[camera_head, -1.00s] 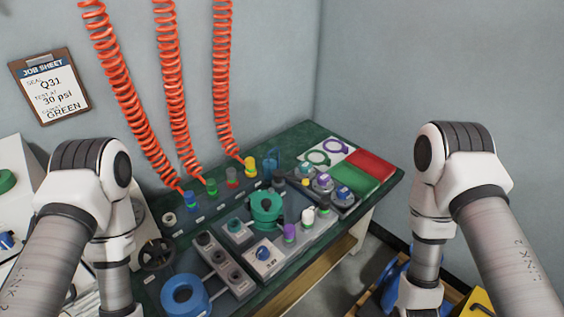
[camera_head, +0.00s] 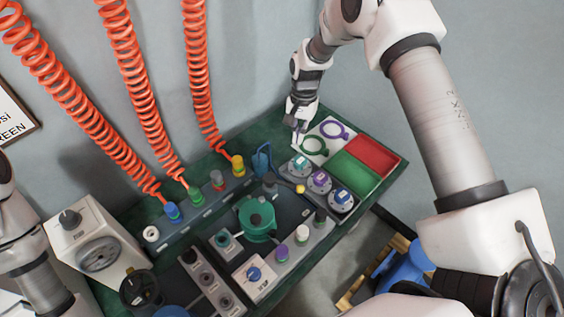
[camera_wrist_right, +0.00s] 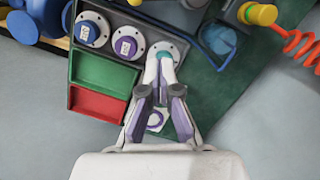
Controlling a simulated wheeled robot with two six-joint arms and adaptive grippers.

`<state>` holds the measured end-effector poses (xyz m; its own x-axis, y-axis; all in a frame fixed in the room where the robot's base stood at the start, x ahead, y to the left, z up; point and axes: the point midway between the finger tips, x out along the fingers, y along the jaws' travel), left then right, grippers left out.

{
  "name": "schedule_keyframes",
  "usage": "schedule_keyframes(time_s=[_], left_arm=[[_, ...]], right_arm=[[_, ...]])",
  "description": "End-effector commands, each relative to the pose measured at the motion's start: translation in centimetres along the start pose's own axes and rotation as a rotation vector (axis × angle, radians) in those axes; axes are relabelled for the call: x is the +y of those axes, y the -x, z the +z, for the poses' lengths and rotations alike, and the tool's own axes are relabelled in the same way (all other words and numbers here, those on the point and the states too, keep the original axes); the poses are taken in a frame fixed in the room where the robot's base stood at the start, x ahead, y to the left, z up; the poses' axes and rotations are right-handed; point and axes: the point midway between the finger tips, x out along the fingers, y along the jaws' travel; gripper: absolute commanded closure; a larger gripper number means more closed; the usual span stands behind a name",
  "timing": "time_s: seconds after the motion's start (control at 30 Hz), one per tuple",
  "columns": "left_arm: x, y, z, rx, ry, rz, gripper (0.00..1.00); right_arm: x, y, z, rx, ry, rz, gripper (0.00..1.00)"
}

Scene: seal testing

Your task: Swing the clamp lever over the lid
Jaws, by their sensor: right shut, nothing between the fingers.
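The green lid (camera_head: 257,215) sits on the round green vessel in the middle of the bench in the head view. A lever with a yellow ball end (camera_head: 300,189) points to the right from a dark post (camera_head: 270,181) behind the lid, away from over it; the ball also shows at the top of the wrist view (camera_wrist_right: 134,2). My right gripper (camera_head: 296,137) is shut and empty, pointing down above the bench's back right, beyond the yellow ball. In the wrist view its fingertips (camera_wrist_right: 162,57) overlap a teal-topped round piece (camera_wrist_right: 170,48). My left gripper is outside the frame.
Three round pieces with coloured tops (camera_head: 320,181) stand in a dark tray beside green (camera_head: 355,172) and red bins (camera_head: 373,153). A blue holder (camera_head: 262,160) stands close left of my right gripper. Red coiled hoses (camera_head: 200,80) hang at the back. Several knobs line the front.

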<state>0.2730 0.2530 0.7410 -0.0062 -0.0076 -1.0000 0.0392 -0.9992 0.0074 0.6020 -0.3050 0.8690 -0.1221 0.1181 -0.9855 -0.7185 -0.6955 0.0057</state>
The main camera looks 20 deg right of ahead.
Motion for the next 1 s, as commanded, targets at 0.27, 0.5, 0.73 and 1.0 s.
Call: schedule_keyframes(time_s=[0.27, 0.5, 0.73, 1.0], left_arm=[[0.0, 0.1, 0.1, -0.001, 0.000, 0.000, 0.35], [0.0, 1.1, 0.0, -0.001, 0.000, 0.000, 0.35], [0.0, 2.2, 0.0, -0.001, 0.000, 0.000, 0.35], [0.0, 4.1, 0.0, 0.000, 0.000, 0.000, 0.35]], right_arm=[[0.0, -0.4, 0.0, 0.000, 0.002, 0.001, 1.00], [0.1, -4.0, 0.1, -0.002, 0.002, 0.003, 1.00], [0.1, -9.1, 0.1, -0.001, 0.002, 0.003, 1.00], [0.0, -12.0, 2.8, 0.000, 0.004, 0.001, 1.00]])
